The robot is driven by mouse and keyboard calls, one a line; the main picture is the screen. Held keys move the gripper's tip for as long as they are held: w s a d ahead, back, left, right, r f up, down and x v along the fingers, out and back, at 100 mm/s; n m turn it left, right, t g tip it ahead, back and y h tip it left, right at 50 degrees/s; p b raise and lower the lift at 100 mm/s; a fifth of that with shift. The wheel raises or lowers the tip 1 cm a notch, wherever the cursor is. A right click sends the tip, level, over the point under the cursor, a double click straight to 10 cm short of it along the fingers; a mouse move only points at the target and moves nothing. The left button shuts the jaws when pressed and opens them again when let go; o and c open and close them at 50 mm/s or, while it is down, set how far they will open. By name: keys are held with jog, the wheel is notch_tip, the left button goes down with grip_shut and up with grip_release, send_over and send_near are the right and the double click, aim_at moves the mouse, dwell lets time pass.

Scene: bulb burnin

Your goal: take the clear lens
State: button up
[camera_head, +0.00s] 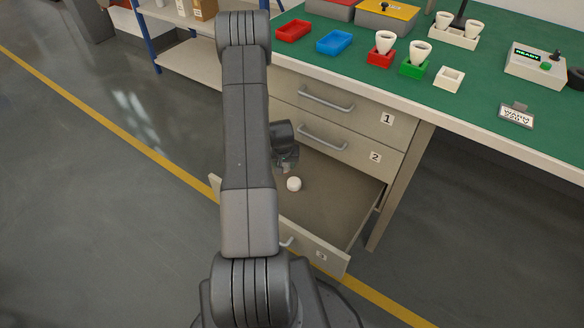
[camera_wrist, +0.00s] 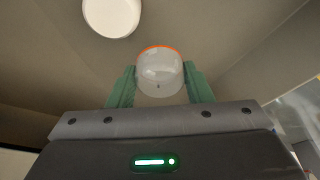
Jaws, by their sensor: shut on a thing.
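The clear lens (camera_wrist: 160,76) is a see-through dome with an orange rim. In the wrist view it sits between the two green fingers of my gripper (camera_wrist: 160,84), which are shut on it from both sides. In the head view my gripper (camera_head: 286,163) is low inside the open bottom drawer (camera_head: 325,200), and I cannot make out the lens there. A white round piece (camera_head: 294,184) lies on the drawer floor just in front of my gripper. It also shows at the upper left of the wrist view (camera_wrist: 112,15), apart from the fingers.
Closed drawers 1 (camera_head: 330,98) and 2 (camera_head: 325,137) are above the open drawer. The floor at left is clear.

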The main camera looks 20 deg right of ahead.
jog(key=shift+w+a, duration=0.45)
jog(key=shift+w, duration=0.05)
jog(key=shift+w+r, duration=0.1)
jog(key=shift+r, duration=0.1)
jog(key=shift+r+p, duration=1.2)
jog(key=shift+r, duration=0.9)
